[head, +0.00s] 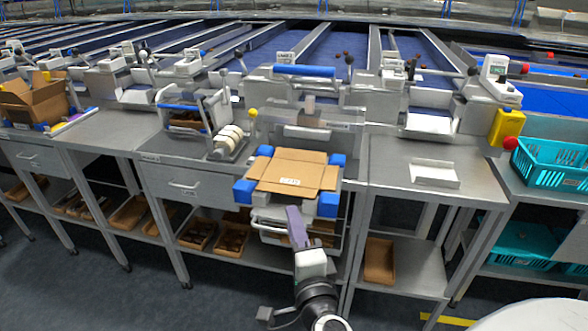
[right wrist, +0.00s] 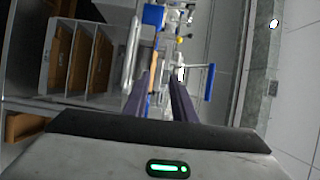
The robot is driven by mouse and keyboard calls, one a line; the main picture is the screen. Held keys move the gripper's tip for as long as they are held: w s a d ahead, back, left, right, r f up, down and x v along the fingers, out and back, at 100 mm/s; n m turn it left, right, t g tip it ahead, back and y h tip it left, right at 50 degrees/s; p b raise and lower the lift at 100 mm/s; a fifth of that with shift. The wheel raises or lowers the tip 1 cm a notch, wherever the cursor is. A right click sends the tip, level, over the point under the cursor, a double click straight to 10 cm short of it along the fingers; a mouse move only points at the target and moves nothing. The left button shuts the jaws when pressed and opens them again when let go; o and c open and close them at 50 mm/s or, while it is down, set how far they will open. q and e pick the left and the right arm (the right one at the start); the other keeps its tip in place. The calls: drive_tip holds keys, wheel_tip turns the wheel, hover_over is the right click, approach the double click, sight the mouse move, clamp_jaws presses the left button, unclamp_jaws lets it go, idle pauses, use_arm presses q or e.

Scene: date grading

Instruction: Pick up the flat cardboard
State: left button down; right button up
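The flat cardboard (head: 288,172) is a brown unfolded blank with flaps. It lies on a stand with blue corner blocks (head: 244,191) at the middle workstation in the head view. My right gripper (head: 296,226), with purple fingers, is just in front of and below the cardboard's near edge. In the right wrist view the fingers of this gripper (right wrist: 160,100) are apart with a gap between them. The cardboard (right wrist: 153,72) shows there edge-on as a thin brown strip beyond the gap; whether it reaches between the fingertips I cannot tell. My left gripper is not in view.
A tape dispenser (head: 230,141) stands left of the stand. A white tray (head: 434,172) lies on the right table. Brown bins (head: 379,261) sit on shelves below. Teal crates (head: 552,163) are at the far right, and an open carton (head: 34,100) is at the far left.

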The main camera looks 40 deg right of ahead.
drive_tip(key=shift+m+g, duration=0.5)
drive_tip(key=shift+m, duration=0.1)
drive_tip(key=x, duration=0.7)
drive_tip(key=d+f+x, duration=0.1)
drive_tip(key=x, duration=0.2)
drive_tip(key=shift+d, duration=0.2)
clamp_jaws()
